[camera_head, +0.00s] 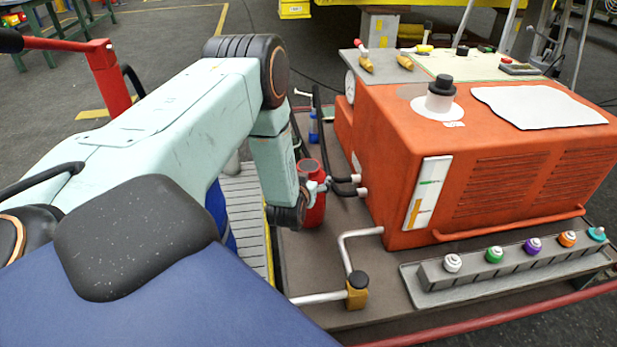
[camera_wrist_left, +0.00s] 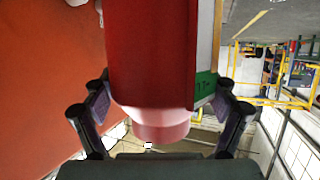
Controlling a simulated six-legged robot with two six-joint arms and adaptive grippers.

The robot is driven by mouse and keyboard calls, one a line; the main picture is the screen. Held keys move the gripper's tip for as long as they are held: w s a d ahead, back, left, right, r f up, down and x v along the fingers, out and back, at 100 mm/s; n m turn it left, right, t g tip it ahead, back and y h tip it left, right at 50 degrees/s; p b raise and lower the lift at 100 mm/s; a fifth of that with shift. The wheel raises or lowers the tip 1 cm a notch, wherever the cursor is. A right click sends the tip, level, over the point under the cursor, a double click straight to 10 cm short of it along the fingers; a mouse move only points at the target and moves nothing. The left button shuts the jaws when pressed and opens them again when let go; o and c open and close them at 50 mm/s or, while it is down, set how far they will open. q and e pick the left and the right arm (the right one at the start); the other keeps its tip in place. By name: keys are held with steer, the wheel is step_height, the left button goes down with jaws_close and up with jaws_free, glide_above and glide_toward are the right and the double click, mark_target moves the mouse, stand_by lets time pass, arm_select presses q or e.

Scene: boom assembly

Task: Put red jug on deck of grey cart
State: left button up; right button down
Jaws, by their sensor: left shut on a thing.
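The red jug (camera_head: 314,207) is upright beside the left end of the orange machine, partly hidden behind my left wrist. In the left wrist view the jug (camera_wrist_left: 150,55) fills the upper middle, with a pale pink part at its lower end and a white and green label at its side. My left gripper (camera_head: 303,192) is shut on the jug; its two fingers flank it in the left wrist view (camera_wrist_left: 158,98). A brownish-grey deck (camera_head: 310,262) lies below, under the orange machine. I cannot tell whether the jug touches it. My right gripper is not in view.
The orange machine (camera_head: 395,150) stands close right of the jug, with dark hoses (camera_head: 345,184) between. A bent pipe (camera_head: 345,250) with a brass-coloured valve rises nearer. A grey slatted surface (camera_head: 245,205) lies left of the deck. Bare deck shows in front of the jug.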

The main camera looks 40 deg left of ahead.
arm_select(q)
step_height(320, 180, down, 3)
steer(key=shift+w+b, duration=0.1)
steer(key=shift+b, duration=0.55)
steer(key=o, duration=1.6)
steer(key=shift+f, duration=0.1)
steer(key=shift+o, duration=0.2)
steer(key=p+v, duration=0.4)
steer(key=v, duration=0.8)
